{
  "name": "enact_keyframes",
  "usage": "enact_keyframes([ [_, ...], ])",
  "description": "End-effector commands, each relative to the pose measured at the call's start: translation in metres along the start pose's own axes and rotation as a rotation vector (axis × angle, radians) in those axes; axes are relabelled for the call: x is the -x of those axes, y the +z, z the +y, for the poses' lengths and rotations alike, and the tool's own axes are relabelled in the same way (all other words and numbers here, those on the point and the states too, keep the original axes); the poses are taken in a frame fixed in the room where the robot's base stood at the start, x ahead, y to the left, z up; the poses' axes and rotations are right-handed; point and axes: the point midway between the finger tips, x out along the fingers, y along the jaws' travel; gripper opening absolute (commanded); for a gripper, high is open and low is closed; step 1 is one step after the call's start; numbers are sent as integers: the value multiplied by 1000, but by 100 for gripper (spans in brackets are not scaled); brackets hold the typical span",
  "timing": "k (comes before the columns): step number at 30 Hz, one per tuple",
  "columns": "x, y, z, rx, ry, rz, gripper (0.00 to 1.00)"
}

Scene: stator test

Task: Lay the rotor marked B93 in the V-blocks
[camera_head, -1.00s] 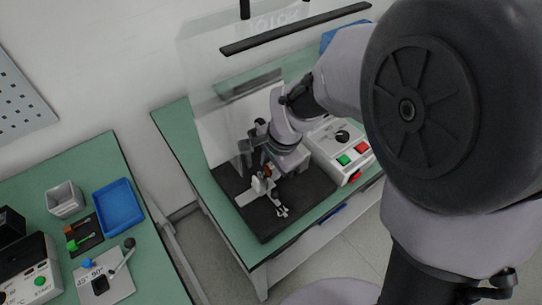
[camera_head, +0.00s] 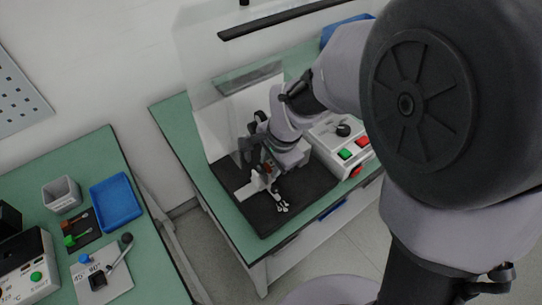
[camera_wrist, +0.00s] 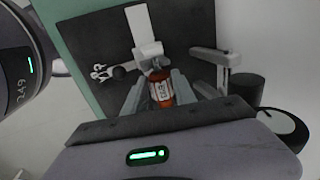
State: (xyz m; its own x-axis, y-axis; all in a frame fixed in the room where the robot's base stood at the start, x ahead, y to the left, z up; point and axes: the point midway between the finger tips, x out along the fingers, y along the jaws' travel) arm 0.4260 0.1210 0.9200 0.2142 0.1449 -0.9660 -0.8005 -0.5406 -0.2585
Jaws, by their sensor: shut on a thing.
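The rotor (camera_wrist: 161,92), with orange-copper windings and a white label, is between the two grey fingers of my gripper (camera_wrist: 158,86) in the wrist view. The label is too small to read surely. My gripper is shut on the rotor. In the head view my gripper (camera_head: 266,163) is low over the black mat on the middle bench, and the rotor is a small orange patch, mostly hidden. A pale fixture (camera_wrist: 144,27) lies just beyond the rotor, and it also shows in the head view (camera_head: 248,188). I cannot tell whether the rotor touches the V-blocks.
A clamp with a silver handle (camera_head: 281,206) stands by the fixture. A control box (camera_head: 342,142) with green and red buttons is to the right. A clear guard (camera_head: 205,75) rises behind. The left bench holds a blue tray (camera_head: 117,201) and a grey bin (camera_head: 61,193).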

Motion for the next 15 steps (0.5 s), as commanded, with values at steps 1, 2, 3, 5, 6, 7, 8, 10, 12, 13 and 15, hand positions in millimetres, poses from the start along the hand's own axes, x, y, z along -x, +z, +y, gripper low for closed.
enact_keyframes([
  [1,0,0,0,0,-1,0,34],
  [2,0,0,0,0,-1,0,40],
  [3,0,0,0,0,-1,0,48],
  [5,0,0,0,0,-1,0,58],
  [6,0,0,0,0,-1,0,58],
  [7,0,0,0,0,0,0,58],
  [8,0,0,0,0,0,0,58],
  [10,0,0,0,0,0,0,58],
  [12,0,0,0,0,0,0,58],
  [13,1,0,0,0,0,0,58],
  [15,10,0,-1,0,-1,1,58],
])
